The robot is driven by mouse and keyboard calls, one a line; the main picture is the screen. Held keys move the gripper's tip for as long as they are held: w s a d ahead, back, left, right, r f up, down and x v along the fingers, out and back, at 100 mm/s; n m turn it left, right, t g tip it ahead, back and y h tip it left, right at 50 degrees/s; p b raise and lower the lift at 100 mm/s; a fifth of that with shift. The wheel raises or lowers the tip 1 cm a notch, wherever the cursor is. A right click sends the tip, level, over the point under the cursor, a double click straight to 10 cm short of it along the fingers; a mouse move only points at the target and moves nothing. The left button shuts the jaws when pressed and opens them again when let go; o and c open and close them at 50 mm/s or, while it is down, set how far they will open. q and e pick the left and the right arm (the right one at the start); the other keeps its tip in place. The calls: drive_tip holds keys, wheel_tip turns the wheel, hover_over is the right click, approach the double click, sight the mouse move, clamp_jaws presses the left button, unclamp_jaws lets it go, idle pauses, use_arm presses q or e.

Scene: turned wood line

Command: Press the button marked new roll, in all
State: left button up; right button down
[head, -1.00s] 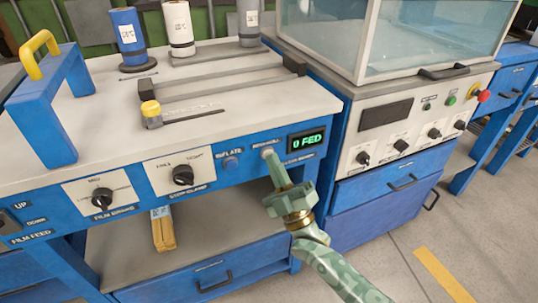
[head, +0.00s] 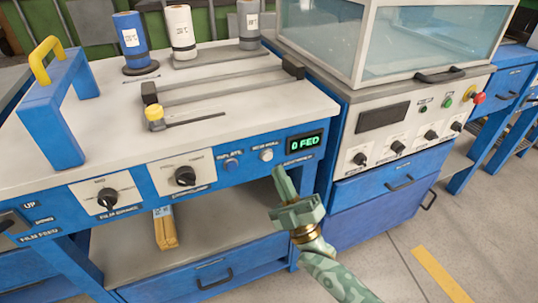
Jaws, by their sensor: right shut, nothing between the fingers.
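The new roll button (head: 266,155) is a round pale button on the blue front panel (head: 215,172), under a small label, and nothing covers it. A green display (head: 306,142) to its right reads "0 FED". A blue button (head: 231,164) sits to its left. My right gripper (head: 279,173) is shut and empty. Its tip shows just below and to the right of the new roll button, apart from it in the picture. My left gripper is not in view.
Two dark knobs, one of them the film brake knob (head: 107,199), sit further left on the panel. Blue, white and grey rolls (head: 181,31) stand at the back of the bench. A clear-hooded machine (head: 412,120) with its own knobs stands at the right.

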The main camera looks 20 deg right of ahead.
drive_tip(key=s, duration=0.2)
drive_tip(key=shift+s+h+p, duration=0.3)
drive_tip(key=shift+s+p, duration=0.05)
drive_tip(key=shift+s, duration=0.05)
idle(0.5)
